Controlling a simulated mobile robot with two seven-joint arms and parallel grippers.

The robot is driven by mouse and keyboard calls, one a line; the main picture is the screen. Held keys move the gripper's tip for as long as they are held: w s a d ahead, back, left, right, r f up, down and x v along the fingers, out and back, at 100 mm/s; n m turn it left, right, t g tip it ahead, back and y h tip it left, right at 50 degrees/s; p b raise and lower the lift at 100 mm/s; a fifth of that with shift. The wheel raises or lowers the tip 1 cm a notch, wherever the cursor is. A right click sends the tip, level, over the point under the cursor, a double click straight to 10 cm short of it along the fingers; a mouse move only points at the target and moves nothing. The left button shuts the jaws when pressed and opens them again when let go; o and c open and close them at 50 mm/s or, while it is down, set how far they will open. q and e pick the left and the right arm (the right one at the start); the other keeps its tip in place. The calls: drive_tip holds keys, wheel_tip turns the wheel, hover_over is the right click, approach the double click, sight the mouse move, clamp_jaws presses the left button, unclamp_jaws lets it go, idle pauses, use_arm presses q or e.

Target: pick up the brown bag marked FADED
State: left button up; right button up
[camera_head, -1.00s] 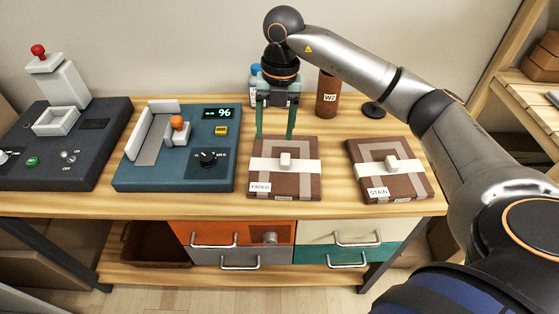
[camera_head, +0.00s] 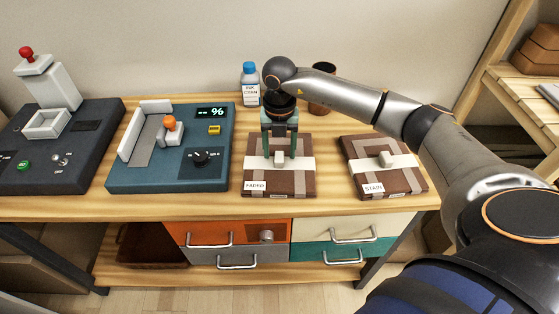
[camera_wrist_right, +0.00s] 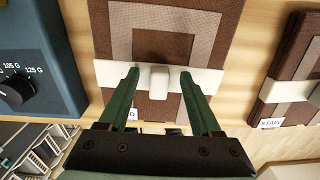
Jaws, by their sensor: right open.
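The brown bag marked FADED (camera_head: 300,182) lies flat on the wooden bench in the head view, with a white band and a small pale raised handle (camera_head: 279,162) at its middle. It also shows in the right wrist view (camera_wrist_right: 158,44), where its label is mostly hidden behind a finger. My right gripper (camera_head: 279,155) is over the bag, pointing down. Its green fingers (camera_wrist_right: 158,75) are open, one on each side of the pale handle (camera_wrist_right: 159,82), with nothing held. Whether they touch the bag I cannot tell. My left gripper is not in view.
A similar bag marked STAIN (camera_head: 385,182) lies just right. A blue device with a dial and display (camera_head: 210,145) stands close on the left, a dark press (camera_head: 95,160) farther left. An ink bottle (camera_head: 250,85) and a brown cup (camera_head: 322,90) stand behind.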

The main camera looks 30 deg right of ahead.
drive_tip(key=shift+f, duration=0.45)
drive_tip(key=shift+c, duration=0.2)
clamp_jaws()
drive_tip(key=shift+r, duration=0.1)
